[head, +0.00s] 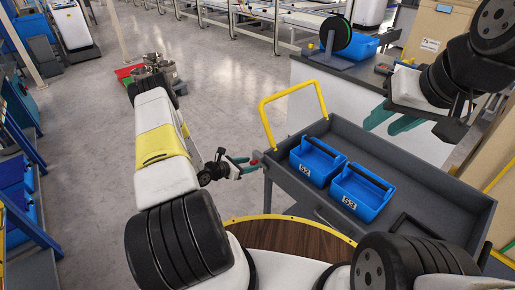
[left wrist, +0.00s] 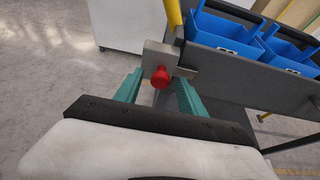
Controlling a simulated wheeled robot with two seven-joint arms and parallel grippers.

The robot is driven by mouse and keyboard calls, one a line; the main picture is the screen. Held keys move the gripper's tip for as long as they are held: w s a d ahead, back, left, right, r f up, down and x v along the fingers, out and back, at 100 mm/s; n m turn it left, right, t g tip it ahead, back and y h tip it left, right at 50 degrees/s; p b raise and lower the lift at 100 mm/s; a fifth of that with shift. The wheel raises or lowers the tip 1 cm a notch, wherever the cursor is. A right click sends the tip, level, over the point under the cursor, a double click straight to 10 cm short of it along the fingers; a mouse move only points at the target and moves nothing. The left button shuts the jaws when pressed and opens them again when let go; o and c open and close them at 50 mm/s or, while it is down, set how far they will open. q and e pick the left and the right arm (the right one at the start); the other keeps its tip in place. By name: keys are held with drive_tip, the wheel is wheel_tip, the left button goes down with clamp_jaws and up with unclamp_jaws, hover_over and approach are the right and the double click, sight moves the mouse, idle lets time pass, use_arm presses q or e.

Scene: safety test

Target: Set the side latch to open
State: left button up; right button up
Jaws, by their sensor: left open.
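The side latch shows in the left wrist view as a grey metal bracket (left wrist: 158,57) with a round red knob (left wrist: 160,77) on the cart's side, below the yellow handle. In the head view the red knob (head: 256,156) is small, at the cart's left corner. My left gripper (head: 246,163) is open at the latch. In the left wrist view its teal fingers (left wrist: 157,88) stand either side of the knob; whether they touch it I cannot tell. My right gripper (head: 392,120) is open and empty above the cart's far side.
The grey cart (head: 420,185) has a yellow handle (head: 292,90) and carries two blue bins, marked 52 (head: 318,160) and 53 (head: 362,192). A workbench (head: 345,85) stands behind it.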

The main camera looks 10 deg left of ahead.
use_arm(q)
drive_tip(key=shift+w+d+f, duration=0.1)
drive_tip(key=shift+w+d, duration=0.1)
drive_tip(key=shift+w, duration=0.05)
clamp_jaws()
drive_tip(key=shift+a, duration=0.1)
idle(1.2)
